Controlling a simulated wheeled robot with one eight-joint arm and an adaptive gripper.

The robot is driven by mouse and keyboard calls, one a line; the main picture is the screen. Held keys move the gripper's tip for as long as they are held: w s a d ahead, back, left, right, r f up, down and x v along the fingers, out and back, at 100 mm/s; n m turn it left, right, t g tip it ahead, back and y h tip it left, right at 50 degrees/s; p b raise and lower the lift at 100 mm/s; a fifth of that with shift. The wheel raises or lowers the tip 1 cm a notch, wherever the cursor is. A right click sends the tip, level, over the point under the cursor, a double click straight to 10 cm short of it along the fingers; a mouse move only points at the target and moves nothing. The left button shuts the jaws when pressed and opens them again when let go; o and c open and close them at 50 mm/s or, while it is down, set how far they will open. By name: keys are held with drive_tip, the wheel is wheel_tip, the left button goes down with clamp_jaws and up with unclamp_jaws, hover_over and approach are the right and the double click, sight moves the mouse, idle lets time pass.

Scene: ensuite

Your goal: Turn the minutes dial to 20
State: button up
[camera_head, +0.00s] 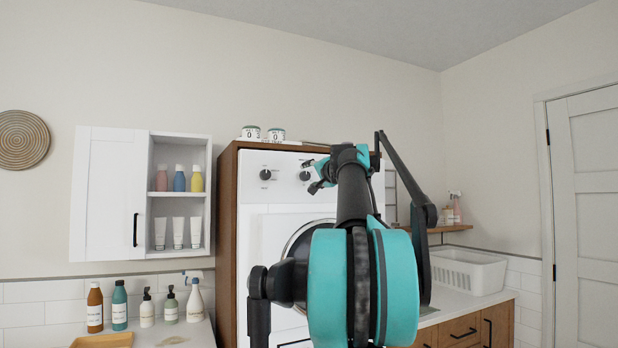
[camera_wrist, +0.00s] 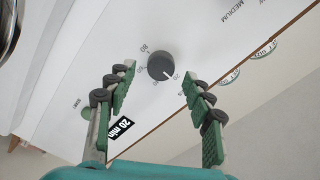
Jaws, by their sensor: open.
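The minutes dial (camera_wrist: 161,66) is a round dark knob on a white panel, with small numbers around it. A white pointer line on it points to the lower right, towards a mark that looks like 20. My gripper (camera_wrist: 158,72) is open, one green-padded finger on each side of the dial in the picture. Gaps show between both fingers and the knob; I see no contact. A black "20 min" label (camera_wrist: 121,127) shows beside the left finger. In the head view my gripper (camera_head: 318,174) is at the machine's upper panel, by a dark knob (camera_head: 305,175).
The white front-loading machine (camera_head: 270,205) sits in a wooden surround (camera_head: 228,240). Another knob (camera_head: 265,174) is to the left. Two round dials (camera_head: 262,133) stand on top. A counter with a white basket (camera_head: 468,270) is right.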

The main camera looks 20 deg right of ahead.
drive_tip(key=s, duration=1)
drive_tip(key=shift+d, duration=0.15)
drive_tip(key=s+a+f+n+g+y, duration=0.1)
drive_tip(key=a+f+n+g, duration=0.35)
drive_tip(key=f, duration=0.85)
drive_tip(key=a+f+n+g+y, duration=0.1)
drive_tip(key=a+f+y, duration=0.1)
drive_tip(key=a+f, duration=0.85)
drive_tip(key=s+a+f+n+g+y, duration=0.1)
drive_tip(key=a+f+n+g, duration=0.2)
drive_tip(key=f, duration=1.2)
drive_tip(key=s+a+f+n+g+h, duration=0.1)
drive_tip(key=s+a+f, duration=0.1)
drive_tip(key=s+f, duration=0.35)
drive_tip(key=s+a+f+g, duration=0.1)
drive_tip(key=s+a+f, duration=0.1)
drive_tip(key=f, duration=0.6)
drive_tip(key=s+a+f+n+g+h, duration=0.1)
drive_tip(key=s+a+f, duration=0.1)
drive_tip(key=s+f, duration=0.35)
drive_tip(key=s+d+f+g+h, duration=0.2)
drive_tip(key=s+f, duration=0.9)
drive_tip(key=f, duration=0.3)
drive_tip(key=shift+n+h, duration=0.3)
drive_tip(key=shift+n, duration=0.15)
drive_tip(key=shift+d, duration=0.1)
